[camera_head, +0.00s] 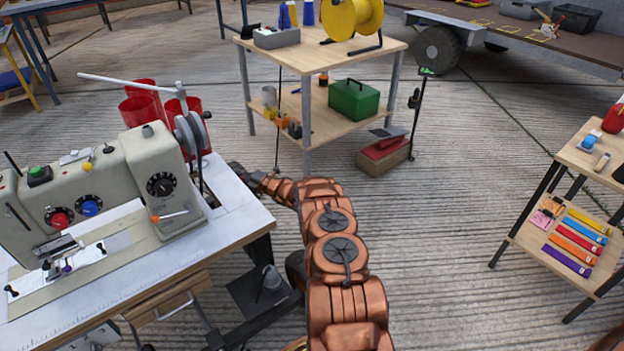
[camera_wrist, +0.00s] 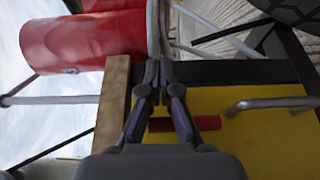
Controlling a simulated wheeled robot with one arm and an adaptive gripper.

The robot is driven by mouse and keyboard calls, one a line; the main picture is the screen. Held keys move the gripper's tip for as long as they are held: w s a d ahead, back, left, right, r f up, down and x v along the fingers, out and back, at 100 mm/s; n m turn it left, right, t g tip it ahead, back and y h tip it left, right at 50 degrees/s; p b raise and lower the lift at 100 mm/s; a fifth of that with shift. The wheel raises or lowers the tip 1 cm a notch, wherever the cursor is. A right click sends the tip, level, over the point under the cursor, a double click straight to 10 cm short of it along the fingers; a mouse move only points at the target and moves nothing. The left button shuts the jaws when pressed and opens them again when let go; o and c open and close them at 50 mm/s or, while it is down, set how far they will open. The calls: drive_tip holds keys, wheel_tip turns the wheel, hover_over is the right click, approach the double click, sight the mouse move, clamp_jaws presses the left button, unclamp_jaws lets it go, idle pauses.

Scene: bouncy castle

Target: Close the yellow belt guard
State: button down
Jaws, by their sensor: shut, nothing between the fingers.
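In the wrist view a flat yellow panel, the belt guard (camera_wrist: 255,145), fills the lower right. It has a grey bar handle (camera_wrist: 275,103), and a short red cylinder (camera_wrist: 207,122) lies across its near part. My gripper (camera_wrist: 158,64) is shut and empty, its fingers in front of the panel's left part and a dark edge strip. I cannot tell whether the fingertips touch anything. In the head view my gripper (camera_head: 235,168) is at the right end of the sewing machine table, beside the handwheel (camera_head: 190,133). I cannot make out the guard there, nor how far open it is.
The sewing machine (camera_head: 120,185) stands on its table (camera_head: 215,235) at left, with red cylinders (camera_head: 145,103) behind. A wooden shelf table (camera_head: 390,47) stands beyond, and another shelf (camera_head: 565,155) is at right.

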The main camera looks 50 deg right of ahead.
drive_tip(key=s+d+b, duration=0.2)
drive_tip(key=d+b, duration=0.4)
drive_tip(key=d, duration=0.8)
drive_tip(key=shift+b, duration=0.4)
